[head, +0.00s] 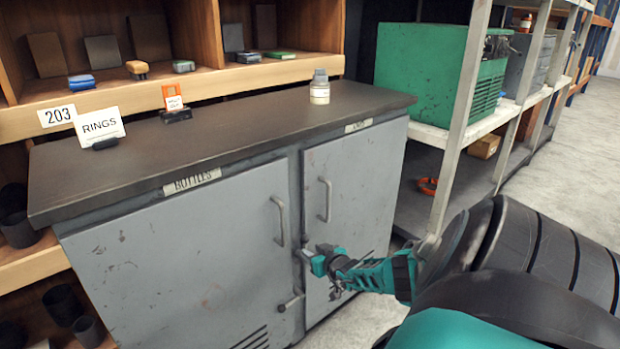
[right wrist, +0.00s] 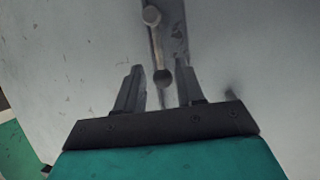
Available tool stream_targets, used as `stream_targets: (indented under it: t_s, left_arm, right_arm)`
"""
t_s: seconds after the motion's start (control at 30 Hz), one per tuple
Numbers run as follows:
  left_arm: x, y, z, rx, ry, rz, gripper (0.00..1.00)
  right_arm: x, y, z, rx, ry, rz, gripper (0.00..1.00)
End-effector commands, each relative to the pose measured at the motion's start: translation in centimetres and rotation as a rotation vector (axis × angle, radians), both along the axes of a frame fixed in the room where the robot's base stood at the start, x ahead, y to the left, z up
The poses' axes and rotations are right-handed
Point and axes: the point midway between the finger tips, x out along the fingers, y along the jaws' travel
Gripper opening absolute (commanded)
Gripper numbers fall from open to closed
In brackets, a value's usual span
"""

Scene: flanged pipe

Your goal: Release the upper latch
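A grey two-door cabinet (head: 190,255) has latches at the seam between its doors. The upper latch (head: 303,257) is at mid height, partly hidden by my right gripper (head: 316,262). In the right wrist view the latch lever (right wrist: 157,45) runs down from a round end to a dark tip between the fingers. My right gripper (right wrist: 160,88) is open, one finger on each side of the lever tip. Whether either finger touches it I cannot tell. The lower latch (head: 290,302) sits below, on the left door's edge. My left gripper is not in view.
Door handles (head: 280,220) and (head: 325,200) stand out above the latch. The cabinet top (head: 230,120) carries a small bottle (head: 319,87), an orange tag (head: 173,100) and a RINGS sign (head: 98,126). A shelf rack (head: 455,130) with a green box (head: 430,72) stands at the right.

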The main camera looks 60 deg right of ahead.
Motion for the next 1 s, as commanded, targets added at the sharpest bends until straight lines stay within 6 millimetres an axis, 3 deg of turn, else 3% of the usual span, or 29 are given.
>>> stream_targets:
  t_s: [0.03,0.43,0.7,1.0]
  left_arm:
    - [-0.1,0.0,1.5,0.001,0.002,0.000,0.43]
    - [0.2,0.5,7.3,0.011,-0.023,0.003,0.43]
    - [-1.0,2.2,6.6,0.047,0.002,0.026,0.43]
    - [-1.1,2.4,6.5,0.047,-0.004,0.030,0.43]
  right_arm:
    - [-0.7,0.3,0.9,0.001,0.003,0.000,0.38]
    - [-4.8,2.5,2.9,0.001,0.002,-0.001,0.38]
    - [-6.9,3.6,3.5,-0.001,0.000,0.000,0.38]
    - [-7.4,3.8,3.5,-0.002,-0.002,0.000,0.38]
